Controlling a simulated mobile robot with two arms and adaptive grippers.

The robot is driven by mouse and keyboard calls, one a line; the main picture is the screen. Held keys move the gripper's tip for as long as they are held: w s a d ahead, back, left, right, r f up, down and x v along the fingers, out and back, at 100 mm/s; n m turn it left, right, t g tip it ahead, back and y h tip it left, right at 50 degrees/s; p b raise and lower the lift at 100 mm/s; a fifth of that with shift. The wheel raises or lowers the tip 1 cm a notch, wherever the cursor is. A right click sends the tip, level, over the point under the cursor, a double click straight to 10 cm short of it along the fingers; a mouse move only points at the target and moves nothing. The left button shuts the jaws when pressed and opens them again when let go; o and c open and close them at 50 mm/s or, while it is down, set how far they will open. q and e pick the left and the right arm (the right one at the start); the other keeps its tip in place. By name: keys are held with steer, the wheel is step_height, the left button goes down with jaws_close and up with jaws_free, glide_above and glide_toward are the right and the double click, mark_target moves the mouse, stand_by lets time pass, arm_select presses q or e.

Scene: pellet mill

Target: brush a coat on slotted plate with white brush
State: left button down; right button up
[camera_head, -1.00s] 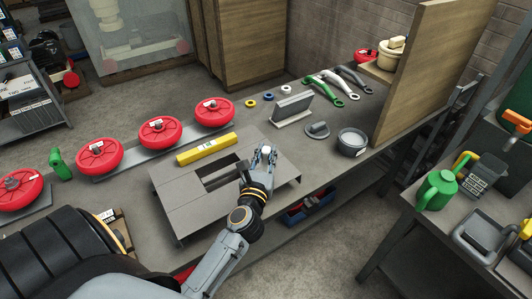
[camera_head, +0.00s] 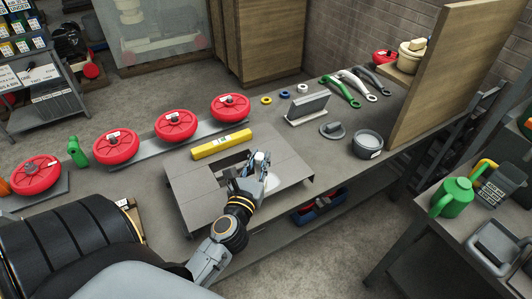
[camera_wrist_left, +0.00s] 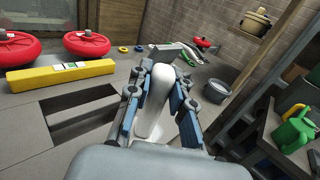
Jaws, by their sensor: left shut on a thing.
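The slotted plate (camera_head: 197,203) is a grey, low table-like plate with a dark rectangular slot, lying on the workbench. My left gripper (camera_head: 257,168) is over the plate, beside the right end of the slot. It is shut on the white brush (camera_head: 271,182), whose pale end shows low over the plate; I cannot tell whether it touches. In the left wrist view the white brush (camera_wrist_left: 153,112) stands between the blue-padded fingers (camera_wrist_left: 155,88), and its lower end is partly hidden. My right gripper is not in view.
A yellow bar (camera_head: 222,144) lies along the plate's far edge. Several red wheels (camera_head: 176,126) stand behind. A grey bowl (camera_head: 367,143), a slotted grey block (camera_head: 307,107) and wrenches (camera_head: 357,84) lie to the right, before a wooden panel (camera_head: 432,75).

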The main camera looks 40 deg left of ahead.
arm_select(q)
steer(key=s+a+b, duration=0.3)
steer(key=s+a, duration=0.1)
steer(key=s, duration=0.6)
steer(key=shift+s, duration=0.2)
stand_by(0.6)
steer(key=shift+a, duration=0.1)
steer(key=shift+w+a+p, duration=0.25)
steer(key=shift+a, duration=0.35)
steer(key=shift+w+a+p, duration=0.2)
steer(key=shift+w+a, duration=0.05)
steer(key=shift+a, duration=0.3)
